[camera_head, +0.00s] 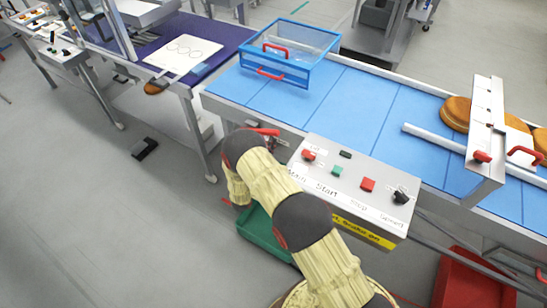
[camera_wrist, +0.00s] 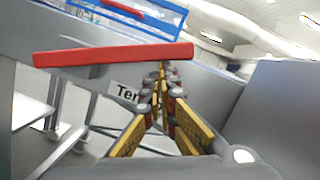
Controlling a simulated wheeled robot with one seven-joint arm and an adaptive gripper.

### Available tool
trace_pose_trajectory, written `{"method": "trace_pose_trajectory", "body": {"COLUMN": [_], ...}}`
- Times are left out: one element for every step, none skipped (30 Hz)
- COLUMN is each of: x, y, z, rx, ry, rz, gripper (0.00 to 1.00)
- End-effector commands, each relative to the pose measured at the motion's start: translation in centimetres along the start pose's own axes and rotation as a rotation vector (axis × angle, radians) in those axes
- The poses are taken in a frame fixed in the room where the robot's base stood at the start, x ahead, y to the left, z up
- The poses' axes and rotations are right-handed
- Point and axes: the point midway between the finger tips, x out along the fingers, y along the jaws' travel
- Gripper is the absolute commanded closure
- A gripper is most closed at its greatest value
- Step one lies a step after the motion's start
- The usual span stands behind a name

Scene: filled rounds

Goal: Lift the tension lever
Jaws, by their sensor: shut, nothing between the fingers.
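The tension lever is a long red bar (camera_wrist: 115,55) on the grey side of the conveyor, slightly tilted, its right end higher in the wrist view. A label starting "Ten" (camera_wrist: 125,92) is just below it, partly hidden by my gripper. In the head view the red lever (camera_head: 264,131) shows just beyond my arm at the conveyor's near edge. My gripper (camera_wrist: 161,70) is shut and empty. Its fingertips are just under the right part of the bar in the wrist view; I cannot tell whether they touch it.
A control box (camera_head: 345,195) with buttons stands right of my gripper, close to the lever. A blue crate (camera_head: 290,55) sits on the blue conveyor belt (camera_head: 350,105). Round cakes (camera_head: 456,112) are at the right. A green bin (camera_head: 262,238) and a red bin (camera_head: 470,285) are below.

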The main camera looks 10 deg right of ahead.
Motion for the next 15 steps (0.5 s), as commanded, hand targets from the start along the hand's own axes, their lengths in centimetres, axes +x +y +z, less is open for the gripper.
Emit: {"method": "trace_pose_trajectory", "body": {"x": [0.7, 0.9, 1.1, 1.3, 1.5, 1.6, 1.8, 1.9, 2.0, 2.1, 2.2, 2.4, 2.4, 2.5, 2.6], "y": [0.0, 0.1, 0.2, 0.2, 0.2, 0.2, 0.2, 0.2, 0.2, 0.2, 0.2, 0.3, 0.3, 0.3, 0.4], "z": [1.0, 1.3, 1.8, 2.1, 2.4, 2.9, 3.3, 3.7, 4.2, 4.6, 5.0, 5.4, 5.8, 6.2, 6.6], "rx": [-0.066, -0.112, -0.141, -0.163, -0.187, -0.219, -0.245, -0.273, -0.311, -0.338, -0.366, -0.403, -0.431, -0.458, -0.496], "ry": [-0.002, -0.003, -0.002, -0.002, -0.002, -0.003, -0.003, -0.002, -0.002, -0.003, -0.003, -0.003, -0.003, -0.003, -0.002], "rz": [0.015, 0.028, 0.035, 0.041, 0.047, 0.055, 0.062, 0.069, 0.078, 0.085, 0.092, 0.102, 0.109, 0.115, 0.125], "gripper": [1.0, 1.0, 1.0, 1.0, 1.0, 1.0, 1.0, 1.0, 1.0, 1.0, 1.0, 1.0, 1.0, 1.0, 1.0]}}
